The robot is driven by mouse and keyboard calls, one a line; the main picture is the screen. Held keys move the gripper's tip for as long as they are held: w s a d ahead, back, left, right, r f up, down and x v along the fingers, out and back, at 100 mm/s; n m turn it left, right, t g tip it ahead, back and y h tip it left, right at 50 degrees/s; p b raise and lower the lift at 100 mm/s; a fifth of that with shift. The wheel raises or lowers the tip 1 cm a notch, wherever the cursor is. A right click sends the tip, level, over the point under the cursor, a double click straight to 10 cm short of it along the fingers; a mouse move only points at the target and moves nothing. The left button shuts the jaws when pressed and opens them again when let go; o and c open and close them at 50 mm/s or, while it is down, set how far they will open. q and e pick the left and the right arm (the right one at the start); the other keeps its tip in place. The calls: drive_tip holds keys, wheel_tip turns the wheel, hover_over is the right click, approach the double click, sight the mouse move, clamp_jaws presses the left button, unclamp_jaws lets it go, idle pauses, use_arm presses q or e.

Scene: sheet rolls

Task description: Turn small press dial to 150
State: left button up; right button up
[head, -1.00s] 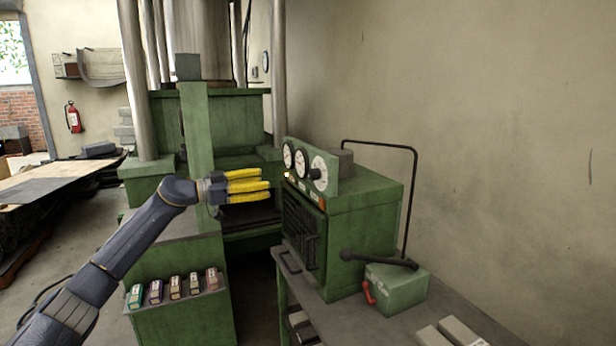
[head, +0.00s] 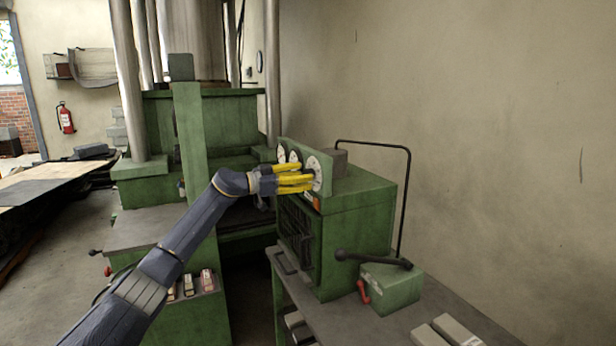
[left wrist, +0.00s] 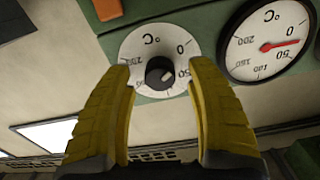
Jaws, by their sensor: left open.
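The small press (head: 345,235) is a green box on the bench at centre right, with a panel of round white faces. The dial (head: 321,167) is the nearest face, partly hidden by my fingers. In the left wrist view the white °C dial (left wrist: 133,47) appears upside down with a black knob (left wrist: 160,76) at its centre. A light mark on the knob is too small to read surely. My left gripper (head: 306,178) is open, its yellow fingers pointing at the dial. In the left wrist view the fingers (left wrist: 160,70) stand either side of the knob, not visibly gripping it.
A gauge with a red needle (left wrist: 268,42) sits beside the dial. A small green box with a black lever (head: 388,285) and red handle stands on the bench (head: 345,325) in front of the press. The large green press (head: 190,130) stands behind my left arm.

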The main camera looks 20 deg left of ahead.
use_arm(q)
drive_tip(key=shift+x, duration=1.05)
clamp_jaws()
